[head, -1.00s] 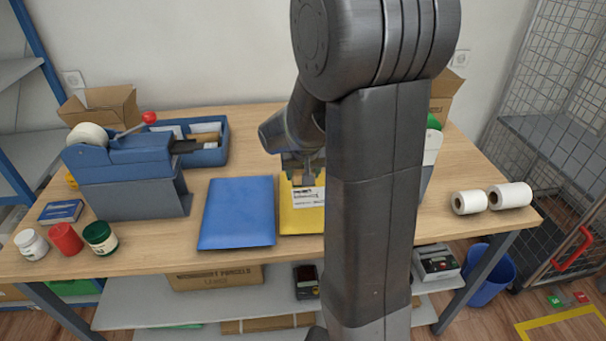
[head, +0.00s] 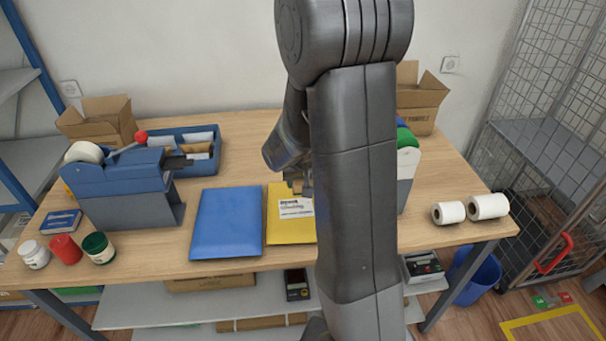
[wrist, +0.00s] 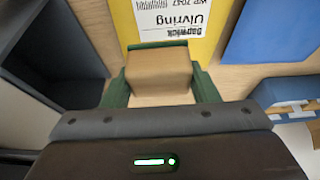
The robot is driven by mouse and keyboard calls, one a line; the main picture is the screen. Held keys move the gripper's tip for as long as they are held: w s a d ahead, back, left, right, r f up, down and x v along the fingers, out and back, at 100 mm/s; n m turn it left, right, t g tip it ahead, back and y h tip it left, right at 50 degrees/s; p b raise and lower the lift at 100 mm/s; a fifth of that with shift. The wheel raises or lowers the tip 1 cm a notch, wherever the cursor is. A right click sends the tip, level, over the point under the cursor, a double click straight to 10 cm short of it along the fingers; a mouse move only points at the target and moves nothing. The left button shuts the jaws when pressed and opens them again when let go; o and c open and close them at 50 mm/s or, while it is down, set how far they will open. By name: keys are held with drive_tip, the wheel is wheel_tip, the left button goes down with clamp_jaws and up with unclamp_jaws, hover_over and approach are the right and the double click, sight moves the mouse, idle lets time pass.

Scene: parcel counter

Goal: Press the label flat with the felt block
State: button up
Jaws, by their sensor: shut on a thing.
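The yellow padded mailer (head: 278,228) lies on the table and carries a white printed label (head: 296,208). In the wrist view the label (wrist: 172,17) shows upside down and looks flat, its top cut off by the frame. My gripper (head: 301,186) is at the label's wall-side edge, partly hidden by my arm in the head view. In the wrist view its green fingers (wrist: 160,78) are shut on the tan felt block (wrist: 158,72). The block is beside the label; I cannot tell whether it touches the mailer. My arm hides the mailer's right part.
A blue mailer (head: 227,222) lies left of the yellow one. A tape dispenser (head: 125,190), a blue tray (head: 195,150) and several jars (head: 98,247) are further left. Paper rolls (head: 487,207) lie at the right edge.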

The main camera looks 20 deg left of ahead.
sight(302, 203)
drive_tip(key=shift+f+b, duration=1.9)
drive_tip(key=shift+f, duration=1.1)
drive_tip(key=shift+f+b, duration=0.55)
drive_tip(key=shift+b, duration=0.15)
wheel_tip(302, 203, up, 6)
drive_tip(key=p, duration=0.4)
drive_tip(key=shift+r+p, duration=0.1)
drive_tip(key=shift+p, duration=0.2)
